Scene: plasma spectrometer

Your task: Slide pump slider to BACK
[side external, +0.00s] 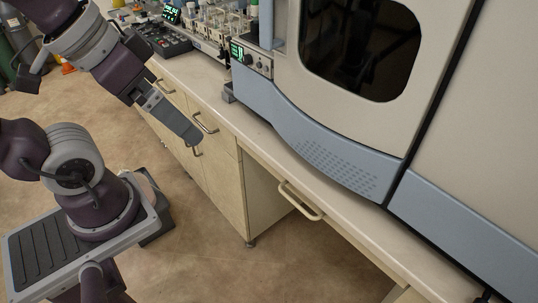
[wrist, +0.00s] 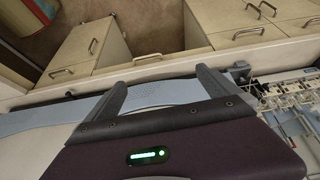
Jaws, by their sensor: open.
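My gripper (side external: 190,132) hangs in the air in front of the bench drawers, angled down to the right. Its two fingers stand wide apart with nothing held in the wrist view (wrist: 165,88). The spectrometer (side external: 335,150) is a large beige and blue cabinet on the bench with a dark window. A control panel (side external: 251,58) with a green display and knobs is at its left end, apart from my gripper. A small grey block (side external: 228,92) sits on the bench below that panel. I cannot make out the pump slider or its position in either view.
The bench edge (side external: 268,150) runs diagonally, with drawer handles (side external: 300,201) sticking out below. A dark keypad unit (side external: 163,40) and racks of vials (side external: 222,22) stand at the back. The floor (side external: 190,260) in front is mostly clear.

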